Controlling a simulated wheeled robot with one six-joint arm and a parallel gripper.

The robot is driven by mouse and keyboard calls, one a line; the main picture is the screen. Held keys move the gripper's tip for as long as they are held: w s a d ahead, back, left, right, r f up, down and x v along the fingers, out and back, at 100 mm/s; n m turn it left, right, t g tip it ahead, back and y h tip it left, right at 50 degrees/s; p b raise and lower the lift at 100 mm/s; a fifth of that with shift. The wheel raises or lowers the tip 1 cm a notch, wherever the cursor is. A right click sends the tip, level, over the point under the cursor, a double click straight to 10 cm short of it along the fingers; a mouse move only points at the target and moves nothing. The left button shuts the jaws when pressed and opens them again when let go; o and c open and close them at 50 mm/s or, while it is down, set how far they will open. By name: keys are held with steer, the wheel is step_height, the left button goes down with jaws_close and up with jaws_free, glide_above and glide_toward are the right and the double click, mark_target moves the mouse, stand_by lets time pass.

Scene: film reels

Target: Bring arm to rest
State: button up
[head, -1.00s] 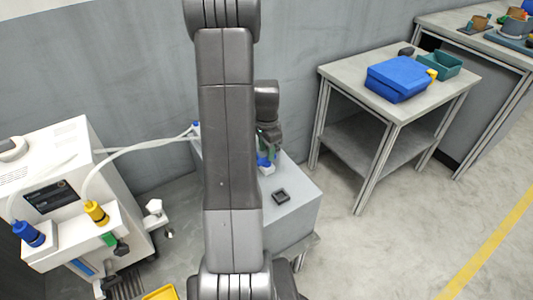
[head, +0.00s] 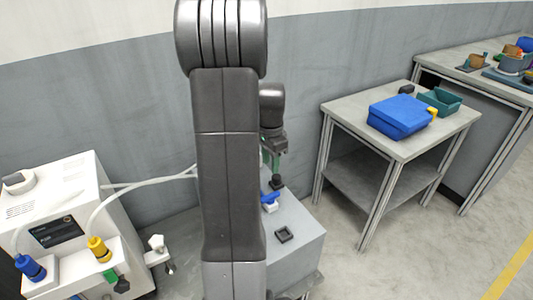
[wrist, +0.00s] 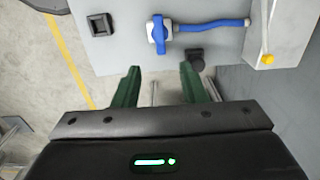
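My gripper (wrist: 159,88) shows in the wrist view with its two green fingers spread apart and nothing between them. It hangs over the edge of a grey bench (wrist: 125,60). Beyond the fingertips, a blue valve (wrist: 158,34) with a blue hose sits on the bench, apart from the fingers. In the head view my arm stands upright across the middle and hides part of the scene. The green fingers (head: 271,160) show partly behind it, above the grey bench (head: 300,243).
A white machine (head: 75,195) with blue and yellow fittings stands at the left. A black square socket (head: 284,234) is on the bench. A table (head: 350,112) at the right holds a blue case (head: 400,115) and a green bin (head: 440,101). Open floor lies at the lower right.

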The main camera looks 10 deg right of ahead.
mark_target(270, 195)
step_height(270, 195, down, 14)
steer(key=shift+r+b, duration=0.1)
steer(key=shift+b, duration=0.8)
